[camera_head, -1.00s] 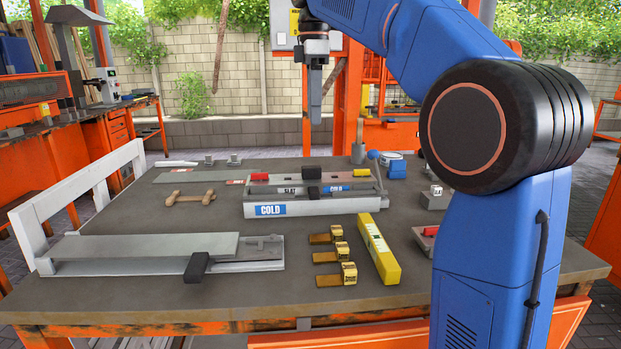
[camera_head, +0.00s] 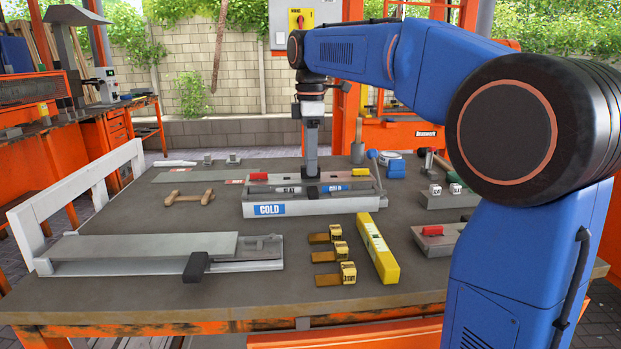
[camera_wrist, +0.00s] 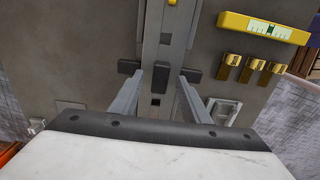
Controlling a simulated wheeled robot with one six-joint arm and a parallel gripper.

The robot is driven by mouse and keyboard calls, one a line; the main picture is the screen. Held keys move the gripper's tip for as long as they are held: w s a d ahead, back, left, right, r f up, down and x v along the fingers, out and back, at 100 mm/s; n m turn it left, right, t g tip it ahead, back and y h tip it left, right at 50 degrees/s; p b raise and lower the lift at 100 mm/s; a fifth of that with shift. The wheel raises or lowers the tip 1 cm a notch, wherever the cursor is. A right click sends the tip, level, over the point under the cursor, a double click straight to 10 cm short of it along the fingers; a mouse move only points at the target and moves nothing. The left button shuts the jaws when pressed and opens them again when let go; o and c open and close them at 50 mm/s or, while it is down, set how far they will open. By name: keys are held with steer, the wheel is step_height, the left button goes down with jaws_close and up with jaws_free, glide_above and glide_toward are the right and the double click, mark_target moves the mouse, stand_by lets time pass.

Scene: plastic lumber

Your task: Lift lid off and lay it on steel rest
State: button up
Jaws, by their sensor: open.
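A long grey trough marked COLD (camera_head: 300,207) lies across the middle of the table. A grey bar with a dark block (camera_head: 312,190) at its middle spans its top; I take this as the lid but cannot be sure. My gripper (camera_head: 311,177) points straight down over that block, its fingers largely overlapping in this view. In the wrist view my gripper (camera_wrist: 160,75) is open, with its two fingers apart on either side of the bar's line. Whether the fingers touch anything is unclear. A flat grey steel plate (camera_head: 197,176) lies behind left, possibly the steel rest.
A yellow level (camera_head: 377,248) and several yellow-and-brown blocks (camera_head: 340,252) lie in front of the trough. A long grey fixture (camera_head: 150,251) fills the front left beside a white rail (camera_head: 75,200). A wooden dumbbell-shaped piece (camera_head: 190,196) lies left. Small trays (camera_head: 450,200) stand right.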

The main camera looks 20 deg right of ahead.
steer(key=shift+f, duration=0.6)
jaws_close()
steer(key=shift+r, duration=0.15)
step_height(320, 180, up, 10)
steer(key=shift+s, duration=0.15)
